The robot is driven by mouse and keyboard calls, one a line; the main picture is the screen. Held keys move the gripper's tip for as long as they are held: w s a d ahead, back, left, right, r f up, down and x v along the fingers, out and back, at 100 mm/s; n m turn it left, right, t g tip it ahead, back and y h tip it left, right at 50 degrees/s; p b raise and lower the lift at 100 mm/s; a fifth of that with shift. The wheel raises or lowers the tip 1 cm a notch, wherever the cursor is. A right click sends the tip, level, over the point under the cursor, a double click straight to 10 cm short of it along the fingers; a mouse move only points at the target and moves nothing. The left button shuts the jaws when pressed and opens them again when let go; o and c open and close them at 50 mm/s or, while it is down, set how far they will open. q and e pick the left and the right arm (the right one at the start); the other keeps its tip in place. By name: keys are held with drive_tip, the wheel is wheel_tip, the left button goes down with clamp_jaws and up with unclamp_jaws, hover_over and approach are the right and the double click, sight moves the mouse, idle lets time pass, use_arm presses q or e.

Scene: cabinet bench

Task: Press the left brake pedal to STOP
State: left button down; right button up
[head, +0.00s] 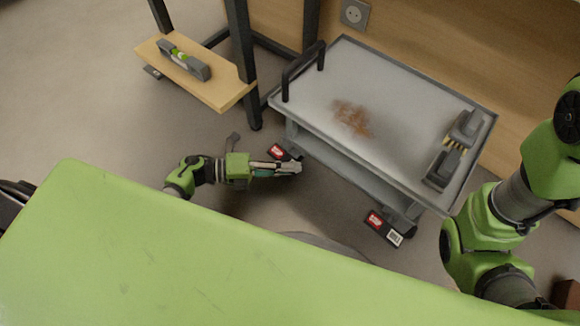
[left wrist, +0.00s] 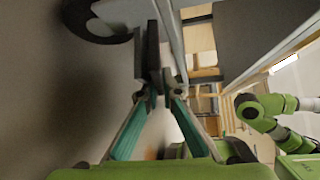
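The left brake pedal (head: 279,152) is a small black piece with a red and white label, low at the left end of the grey cart (head: 365,160). The right brake pedal (head: 383,228) looks similar, with an extra white label, at the cart's near right corner. My left gripper (head: 297,167) is low, just in front of the left pedal; I cannot tell whether it touches it. Its fingers (left wrist: 150,70) come together at the tips with nothing seen between them. The left wrist view does not clearly show the pedal. My right gripper is out of view.
A wooden shelf (head: 195,75) holding a spirit level (head: 184,60) is at left. Open floor lies left of the cart.

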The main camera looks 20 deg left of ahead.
use_arm(q)
drive_tip(key=shift+f, duration=0.1)
drive_tip(key=shift+b, duration=0.45)
drive_tip(key=n+h+b, duration=0.2)
drive_tip(key=shift+t+b, duration=0.3)
drive_tip(key=shift+r+n+h, duration=0.25)
drive_tip(key=shift+n+h, duration=0.05)
drive_tip(key=shift+n, duration=0.2)
drive_tip(key=shift+r+n+t+b, duration=0.3)
drive_tip(key=shift+r+t+b, duration=0.05)
drive_tip(key=shift+t+b, duration=0.05)
drive_tip(key=c, duration=2.2)
unclamp_jaws()
drive_tip(key=shift+c, duration=0.2)
